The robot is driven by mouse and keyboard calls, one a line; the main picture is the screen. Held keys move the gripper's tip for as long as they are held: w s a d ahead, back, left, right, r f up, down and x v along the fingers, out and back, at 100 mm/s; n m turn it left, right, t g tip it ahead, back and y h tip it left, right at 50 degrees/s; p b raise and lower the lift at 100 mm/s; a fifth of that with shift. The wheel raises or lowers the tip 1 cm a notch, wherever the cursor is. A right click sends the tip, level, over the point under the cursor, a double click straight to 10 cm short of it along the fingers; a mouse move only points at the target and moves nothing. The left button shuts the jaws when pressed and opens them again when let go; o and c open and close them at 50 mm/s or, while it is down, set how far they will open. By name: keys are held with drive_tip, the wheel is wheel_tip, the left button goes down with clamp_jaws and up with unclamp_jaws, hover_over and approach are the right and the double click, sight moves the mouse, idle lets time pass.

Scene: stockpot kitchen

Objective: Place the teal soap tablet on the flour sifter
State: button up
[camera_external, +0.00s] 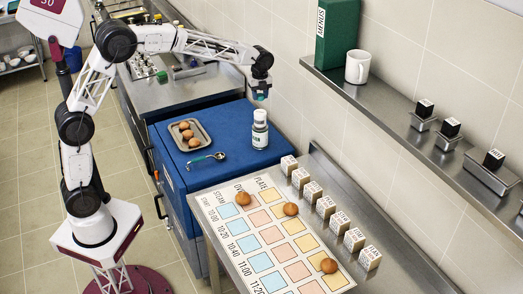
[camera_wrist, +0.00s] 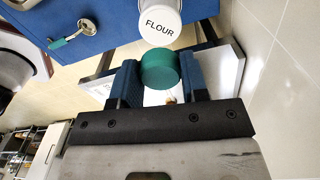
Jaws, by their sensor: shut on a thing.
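The teal soap tablet (camera_wrist: 160,69) is a short round disc. In the wrist view it sits between the two blue fingers of my gripper (camera_wrist: 155,82), which is shut on it. The flour sifter is a white cylinder marked FLOUR (camera_wrist: 160,22), just beyond the tablet in that view. In the external view the sifter (camera_external: 260,130) stands upright on the blue worktop, and my gripper (camera_external: 260,93) hangs above it, with a visible gap.
On the blue worktop (camera_external: 233,165), a tray (camera_external: 172,134) of brown eggs and a teal-handled spoon-like tool (camera_external: 205,160) lie left of the sifter. A printed chart (camera_external: 230,228) with eggs and a row of labelled blocks (camera_external: 325,206) are in front. A wall shelf (camera_external: 385,108) is to the right.

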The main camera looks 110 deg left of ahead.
sight(260, 112)
drive_tip(key=shift+f, duration=1.25)
drive_tip(key=shift+f, duration=2)
drive_tip(key=shift+f, duration=0.15)
drive_tip(key=o, duration=0.9)
wheel_tip(260, 112, up, 12)
drive_tip(key=shift+r, duration=0.15)
